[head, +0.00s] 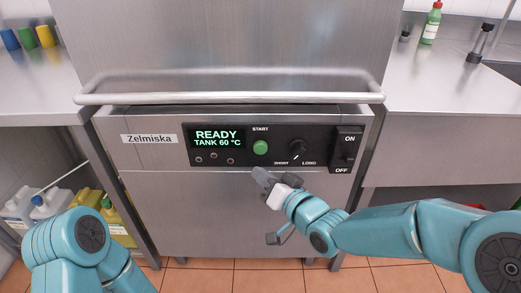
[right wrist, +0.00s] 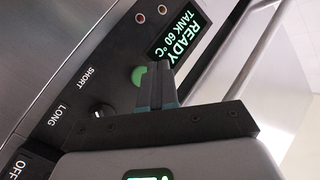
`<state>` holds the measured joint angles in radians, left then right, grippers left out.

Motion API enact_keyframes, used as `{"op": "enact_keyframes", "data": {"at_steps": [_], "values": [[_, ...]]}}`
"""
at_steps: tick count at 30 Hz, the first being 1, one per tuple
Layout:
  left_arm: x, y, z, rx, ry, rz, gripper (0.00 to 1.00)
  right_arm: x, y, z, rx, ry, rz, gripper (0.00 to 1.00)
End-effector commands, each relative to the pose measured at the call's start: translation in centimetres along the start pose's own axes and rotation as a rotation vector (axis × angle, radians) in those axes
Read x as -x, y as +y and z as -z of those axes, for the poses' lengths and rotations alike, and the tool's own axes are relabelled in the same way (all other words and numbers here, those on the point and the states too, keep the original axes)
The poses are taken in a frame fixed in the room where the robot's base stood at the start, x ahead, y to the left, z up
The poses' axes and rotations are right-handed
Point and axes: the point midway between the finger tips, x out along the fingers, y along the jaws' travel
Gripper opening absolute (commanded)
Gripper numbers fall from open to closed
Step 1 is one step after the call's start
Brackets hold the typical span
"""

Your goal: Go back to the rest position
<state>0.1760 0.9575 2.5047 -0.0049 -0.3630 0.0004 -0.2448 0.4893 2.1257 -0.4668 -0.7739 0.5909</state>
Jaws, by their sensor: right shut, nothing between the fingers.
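My right gripper (head: 262,176) is in front of the steel machine, just below its black control panel (head: 247,148). Its fingers are shut with nothing between them. In the right wrist view the closed fingertips (right wrist: 160,70) overlap the area next to the green start button (right wrist: 138,77); I cannot tell whether they touch the panel.
The machine's long horizontal handle bar (head: 230,98) runs above the panel. The display (head: 217,138) reads READY, TANK 60 °C. A knob (head: 297,147) and an on/off switch (head: 347,152) sit to the right. Steel counters (head: 440,85) flank the machine; jugs (head: 50,203) stand below left.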

Motion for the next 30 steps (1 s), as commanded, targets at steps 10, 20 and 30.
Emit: {"op": "enact_keyframes", "data": {"at_steps": [10, 20, 30], "values": [[0.0, 0.0, 0.0, 0.000, 0.000, 0.000, 0.43, 0.3, 4.0, -1.2, -0.035, -0.018, -0.069, 0.00], [0.0, 0.0, 0.0, 0.000, 0.000, 0.000, 0.43, 9.0, 19.4, -19.8, -0.318, -0.373, -0.496, 0.00], [0.0, 0.0, 0.0, 0.000, 0.000, 0.000, 0.43, 21.9, 19.4, -34.3, -0.423, -0.862, -0.715, 0.00]]}}
